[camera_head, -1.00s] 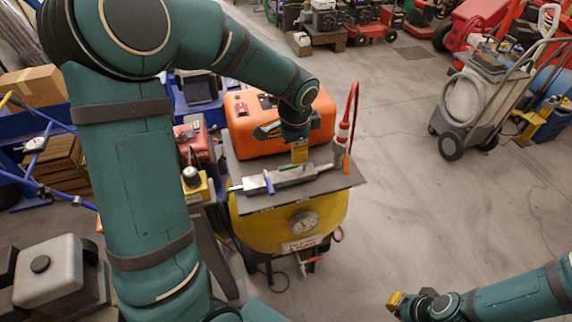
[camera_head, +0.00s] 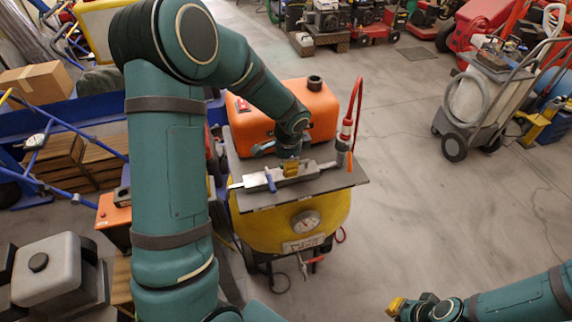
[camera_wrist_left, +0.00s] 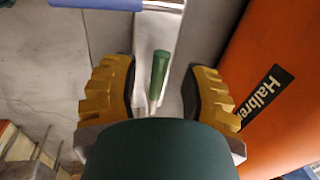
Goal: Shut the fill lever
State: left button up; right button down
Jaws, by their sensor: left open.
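A grey valve block (camera_head: 308,171) lies on the dark top plate of a yellow tank (camera_head: 265,232). A blue lever (camera_head: 269,180) stands on the block, left of my left gripper. My left gripper (camera_head: 290,168) is right over the block. In the left wrist view, my left gripper (camera_wrist_left: 163,95) is open, with yellow fingers on either side of a green lever (camera_wrist_left: 159,72), which does not visibly touch either finger. The blue lever (camera_wrist_left: 98,3) is at the top edge there. Which lever is the fill lever is not marked. My right gripper (camera_head: 397,305) is far off at lower right, too small to read.
An orange machine (camera_head: 318,105) stands just behind the plate. A red hose (camera_head: 356,105) rises at the plate's right end. A gauge (camera_head: 305,221) is on the tank front. The floor to the right is clear up to a hand cart (camera_head: 475,105).

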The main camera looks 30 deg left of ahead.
pick_arm(q)
jog(key=shift+a+f, duration=0.1)
jog(key=shift+f, duration=0.4)
grip_shut()
